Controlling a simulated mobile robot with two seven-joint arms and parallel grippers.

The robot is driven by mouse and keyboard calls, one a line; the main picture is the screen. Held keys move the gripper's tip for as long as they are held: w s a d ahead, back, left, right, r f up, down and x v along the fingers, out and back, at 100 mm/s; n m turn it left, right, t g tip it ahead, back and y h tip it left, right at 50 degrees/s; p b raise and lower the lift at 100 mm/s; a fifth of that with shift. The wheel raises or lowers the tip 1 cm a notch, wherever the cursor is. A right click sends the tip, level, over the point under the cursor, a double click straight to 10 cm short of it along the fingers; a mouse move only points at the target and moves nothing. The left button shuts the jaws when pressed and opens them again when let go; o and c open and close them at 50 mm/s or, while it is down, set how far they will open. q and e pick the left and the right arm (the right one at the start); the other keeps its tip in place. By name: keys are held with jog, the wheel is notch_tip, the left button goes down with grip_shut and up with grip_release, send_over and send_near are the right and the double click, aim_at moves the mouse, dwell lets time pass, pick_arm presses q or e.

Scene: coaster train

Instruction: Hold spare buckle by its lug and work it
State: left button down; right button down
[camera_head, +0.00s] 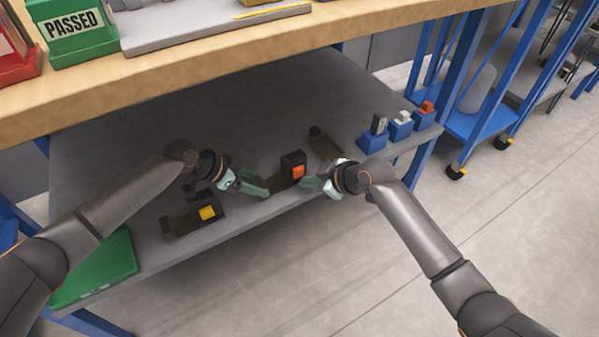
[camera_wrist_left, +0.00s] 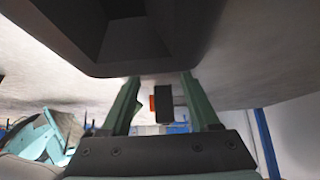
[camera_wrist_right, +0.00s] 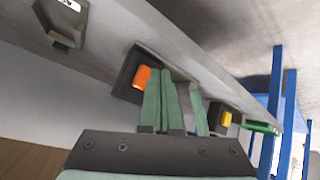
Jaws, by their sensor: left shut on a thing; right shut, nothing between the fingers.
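The dark buckle with an orange button (camera_head: 298,171) stands on the lower shelf near its front edge. Its flat brown lug (camera_head: 277,182) reaches left. My left gripper (camera_head: 262,187) is shut on that lug. In the left wrist view, the dark block with an orange patch (camera_wrist_left: 164,103) shows between the fingers. My right gripper (camera_head: 313,182) is shut and empty, just right of the buckle. In the right wrist view, its closed fingertips (camera_wrist_right: 160,75) are right beside the orange button (camera_wrist_right: 141,78); whether they touch it I cannot tell.
A buckle with a yellow button (camera_head: 207,213) sits to the left, with a green tray (camera_head: 100,268) beyond it. A brown part (camera_head: 323,143) lies behind my right gripper. Blue blocks (camera_head: 373,141) with upright pieces stand at the right. The wooden worktop (camera_head: 210,62) overhangs the shelf.

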pick_arm(q)
jog(key=shift+s+a+f, duration=0.1)
jog(key=shift+f, duration=0.1)
pick_arm(e)
jog(key=shift+w, duration=0.1)
dwell(0.4)
jog(key=shift+w+a, duration=0.25)
jog(key=shift+a, duration=0.05)
jog(key=shift+w+a, duration=0.25)
jog(key=shift+w, duration=0.15)
dwell(0.9)
jog(key=shift+s+d, duration=0.5)
jog(key=shift+s, duration=0.25)
jog(key=shift+d, duration=0.1)
jog(key=s+d, duration=0.1)
jog(key=s, duration=0.1)
jog(key=s+d, duration=0.1)
jog(key=s, duration=0.1)
jog(key=shift+d, duration=0.3)
dwell(0.4)
